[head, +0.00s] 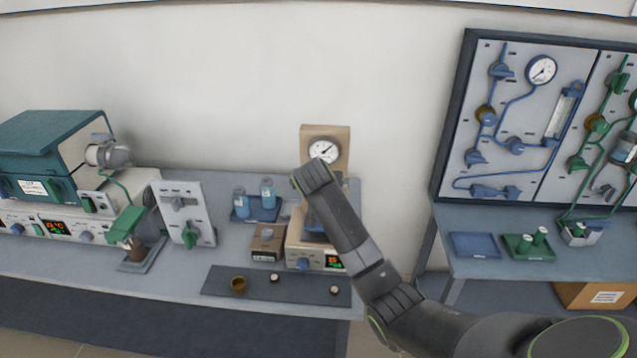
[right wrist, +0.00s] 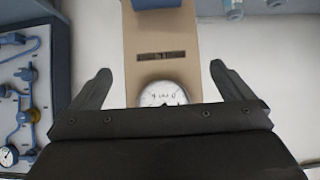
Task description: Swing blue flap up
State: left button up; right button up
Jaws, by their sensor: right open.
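A beige unit with a dial gauge (head: 324,149) on its upright back stands at the right end of the left bench. A dark blue part (head: 312,222), which looks like the blue flap, shows low on this unit, partly covered by my right arm. My right gripper (right wrist: 160,68) is open and empty in the right wrist view. Its fingers are on either side of the beige upright (right wrist: 150,85), and its dial (right wrist: 163,94) is partly hidden by the gripper body. A blue piece (right wrist: 158,4) shows at that view's top edge. My left gripper is out of view.
A blue tray with bottles (head: 264,213) and a brown box (head: 267,243) stand left of the unit. A dark mat (head: 255,288) with small items lies in front. A piping panel (head: 520,110) stands at right.

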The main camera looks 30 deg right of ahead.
jog(key=v, duration=0.7)
jog(key=shift+b, duration=0.45)
jog(key=shift+w, duration=0.1)
